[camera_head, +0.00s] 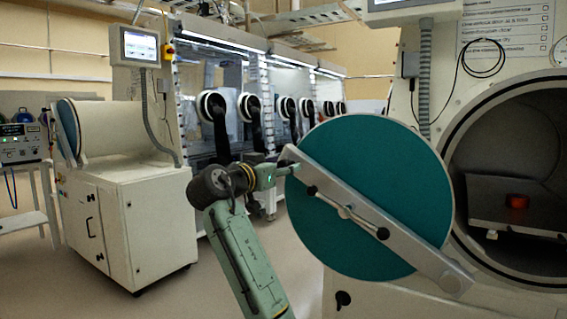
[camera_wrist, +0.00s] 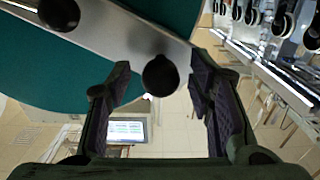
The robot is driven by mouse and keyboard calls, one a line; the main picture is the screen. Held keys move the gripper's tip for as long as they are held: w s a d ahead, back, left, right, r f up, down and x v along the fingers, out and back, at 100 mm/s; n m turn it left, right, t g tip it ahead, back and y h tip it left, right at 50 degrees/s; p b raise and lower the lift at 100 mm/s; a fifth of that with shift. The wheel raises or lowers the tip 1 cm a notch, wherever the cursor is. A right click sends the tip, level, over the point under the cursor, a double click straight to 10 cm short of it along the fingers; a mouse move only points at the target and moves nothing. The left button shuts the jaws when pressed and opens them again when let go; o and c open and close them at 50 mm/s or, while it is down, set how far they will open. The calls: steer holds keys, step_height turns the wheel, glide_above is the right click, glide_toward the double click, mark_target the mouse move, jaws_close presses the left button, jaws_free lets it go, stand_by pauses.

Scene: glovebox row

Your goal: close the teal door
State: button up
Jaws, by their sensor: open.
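The teal door (camera_head: 330,245) is a round disc with a pale metal bar (camera_head: 345,195) running diagonally across its face. It stands swung open to the left of the round chamber opening (camera_head: 462,150). A handle rod with dark knobs (camera_head: 383,233) is fixed along the bar. My gripper (camera_head: 288,168) is at the door's upper left edge, by the bar's upper end. In the wrist view my gripper (camera_wrist: 158,82) is open, and a dark round knob (camera_wrist: 160,75) shows between its fingertips. The teal door (camera_wrist: 50,72) fills the upper left there. Contact cannot be told.
Inside the chamber a grey tray (camera_head: 500,208) holds a red object (camera_head: 517,201). A white cabinet (camera_head: 140,225) with another round port stands at left. A glovebox row (camera_head: 290,105) runs behind. The floor (camera_head: 165,300) between is clear.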

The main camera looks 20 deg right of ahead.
steer(key=shift+w+d, duration=0.35)
steer(key=shift+d, duration=0.05)
jaws_close()
stand_by(0.4)
